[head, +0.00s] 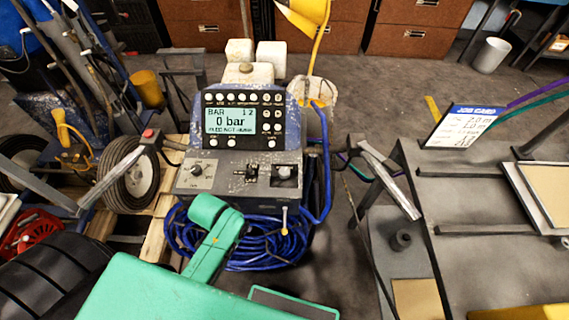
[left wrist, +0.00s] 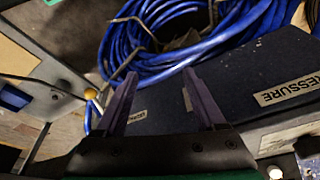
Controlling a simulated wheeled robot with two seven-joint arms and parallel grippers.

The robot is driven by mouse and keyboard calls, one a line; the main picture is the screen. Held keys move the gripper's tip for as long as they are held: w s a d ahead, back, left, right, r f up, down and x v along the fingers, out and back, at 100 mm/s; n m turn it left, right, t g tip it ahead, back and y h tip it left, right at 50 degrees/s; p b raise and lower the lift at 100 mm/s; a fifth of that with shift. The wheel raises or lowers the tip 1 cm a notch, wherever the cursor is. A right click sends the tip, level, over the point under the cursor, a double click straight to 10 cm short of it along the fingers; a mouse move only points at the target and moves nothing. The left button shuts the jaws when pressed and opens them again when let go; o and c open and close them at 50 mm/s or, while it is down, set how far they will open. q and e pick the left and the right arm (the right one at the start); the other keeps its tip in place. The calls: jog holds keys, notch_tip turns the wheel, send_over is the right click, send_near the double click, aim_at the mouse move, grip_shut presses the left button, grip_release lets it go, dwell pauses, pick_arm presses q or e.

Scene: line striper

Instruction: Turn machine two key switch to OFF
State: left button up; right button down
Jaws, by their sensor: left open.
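A line striper with a lit display (head: 230,120) reading 0 bar stands in the middle of the head view. In the left wrist view my left gripper (left wrist: 160,76) is open and empty, in front of a dark panel (left wrist: 225,95) with a PRESSURE label. Its fingers cannot be made out in the head view.
A coiled blue hose (head: 250,245) hangs below the panel and also shows in the left wrist view (left wrist: 190,40). Handlebars (head: 385,178) stick out at both sides. A wheel (head: 130,178) is at left, a grey bench (head: 480,205) at right.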

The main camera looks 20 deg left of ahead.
pick_arm(q)
notch_tip(320, 180, up, 10)
jog(key=w+d+m+p, duration=0.1)
jog(key=w+d, duration=0.1)
jog(key=d, duration=0.1)
jog(key=w+d+r+m+h, duration=0.3)
jog(key=w+d+r+m, duration=0.3)
jog(key=w+d+m, duration=0.35)
notch_tip(320, 180, up, 7)
jog(key=m+g+y, duration=0.3)
jog(key=m, duration=0.7)
send_over(284, 171)
notch_tip(284, 171, down, 14)
jog(key=shift+r+p, duration=0.1)
jog(key=shift+p, duration=0.45)
grip_shut()
